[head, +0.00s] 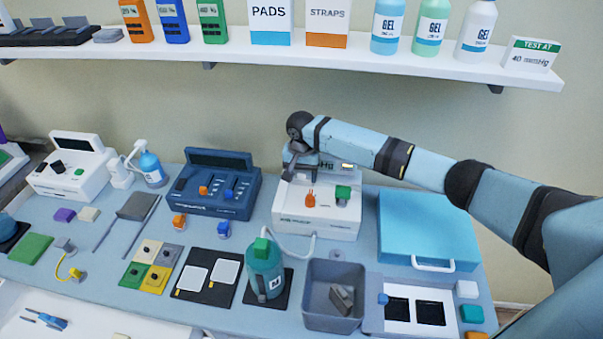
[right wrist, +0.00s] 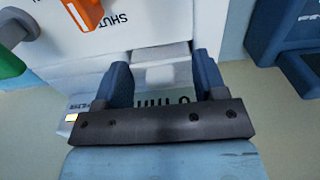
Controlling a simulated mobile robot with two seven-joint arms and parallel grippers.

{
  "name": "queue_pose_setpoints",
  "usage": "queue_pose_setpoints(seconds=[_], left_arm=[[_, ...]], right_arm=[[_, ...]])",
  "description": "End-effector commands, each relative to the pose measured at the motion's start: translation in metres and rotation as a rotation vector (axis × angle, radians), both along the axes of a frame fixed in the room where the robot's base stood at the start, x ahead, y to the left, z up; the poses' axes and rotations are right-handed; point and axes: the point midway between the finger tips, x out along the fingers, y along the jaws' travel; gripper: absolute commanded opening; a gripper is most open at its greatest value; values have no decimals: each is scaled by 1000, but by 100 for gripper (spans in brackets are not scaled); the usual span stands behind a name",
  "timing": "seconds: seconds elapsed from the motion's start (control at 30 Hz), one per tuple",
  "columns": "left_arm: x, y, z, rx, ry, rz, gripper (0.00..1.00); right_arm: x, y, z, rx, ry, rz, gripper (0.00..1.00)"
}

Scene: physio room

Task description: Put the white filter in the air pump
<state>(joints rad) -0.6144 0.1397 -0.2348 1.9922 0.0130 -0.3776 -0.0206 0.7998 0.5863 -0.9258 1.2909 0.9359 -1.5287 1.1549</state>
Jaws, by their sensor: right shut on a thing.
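The air pump (head: 318,222) is a white case at the middle right of the bench, with an orange lever (head: 310,199) and a green knob (head: 343,193) on its front. My right gripper (head: 297,170) is over the upper left part of the pump. In the right wrist view its two blue fingers (right wrist: 162,80) are shut on a small white block (right wrist: 160,75), which looks like the filter. The block is against or just at the white pump body; I cannot tell how deep it sits. My left gripper is out of view.
A dark blue device (head: 212,188) stands left of the pump and a light blue case (head: 425,230) right of it. A green-topped bottle (head: 264,275) and a grey bin (head: 334,316) stand in front. A shelf (head: 260,48) with bottles and boxes runs above.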

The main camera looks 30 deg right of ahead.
Motion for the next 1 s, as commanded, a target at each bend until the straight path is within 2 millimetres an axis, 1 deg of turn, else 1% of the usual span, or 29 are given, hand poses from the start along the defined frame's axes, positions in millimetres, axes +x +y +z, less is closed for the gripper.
queue_pose_setpoints(seconds=[0.73,1.0], left_arm=[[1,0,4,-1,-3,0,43],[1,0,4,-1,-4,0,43]], right_arm=[[0,0,-8,0,0,-1,42],[0,0,-8,0,0,0,42]])
